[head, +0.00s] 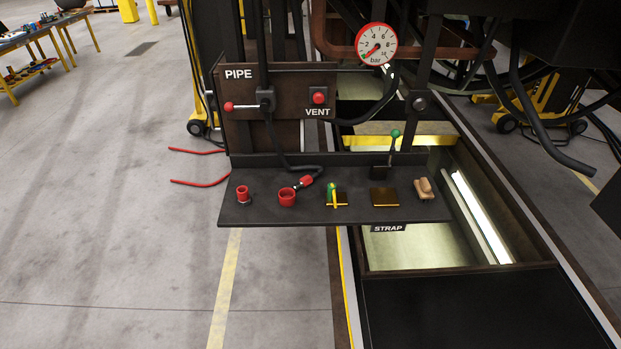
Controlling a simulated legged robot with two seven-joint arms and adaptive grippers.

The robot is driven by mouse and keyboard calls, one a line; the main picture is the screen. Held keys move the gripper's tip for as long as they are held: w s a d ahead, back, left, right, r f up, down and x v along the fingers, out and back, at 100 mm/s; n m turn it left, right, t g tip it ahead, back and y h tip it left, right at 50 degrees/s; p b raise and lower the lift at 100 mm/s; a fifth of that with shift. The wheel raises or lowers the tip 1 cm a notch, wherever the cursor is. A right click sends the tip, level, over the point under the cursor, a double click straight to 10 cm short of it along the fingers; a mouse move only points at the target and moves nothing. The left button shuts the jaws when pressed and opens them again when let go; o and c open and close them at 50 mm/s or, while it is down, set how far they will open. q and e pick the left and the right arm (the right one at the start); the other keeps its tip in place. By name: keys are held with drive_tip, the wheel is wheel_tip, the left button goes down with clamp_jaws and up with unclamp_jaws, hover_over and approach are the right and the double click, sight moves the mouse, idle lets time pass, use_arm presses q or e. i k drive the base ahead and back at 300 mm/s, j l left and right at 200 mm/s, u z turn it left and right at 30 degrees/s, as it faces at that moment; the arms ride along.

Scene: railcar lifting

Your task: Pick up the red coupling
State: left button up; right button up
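Several small items sit in a row on a dark shelf (265,217) below the PIPE panel. At its left end stands a small red cylindrical fitting (243,194). Right of it is a wider red cup-shaped fitting (287,199). A black hose (297,167) comes down behind them and ends in a red and silver coupling (306,181), tilted, close to the cup; I cannot tell whether they touch. Which red piece the task names is not marked. Neither of my grippers is in view.
A green and yellow piece (332,194), a brass plate (384,197) and a tan piece (424,188) share the shelf. A red-handled lever (240,106), VENT button (319,98) and gauge (376,44) are above.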

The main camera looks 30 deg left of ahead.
sight(305, 181)
drive_tip(key=i+l+u, duration=0.25)
drive_tip(key=i+l, duration=0.25)
drive_tip(key=i+l+u, duration=0.25)
drive_tip(key=i+l, duration=0.35)
drive_tip(key=i, duration=0.05)
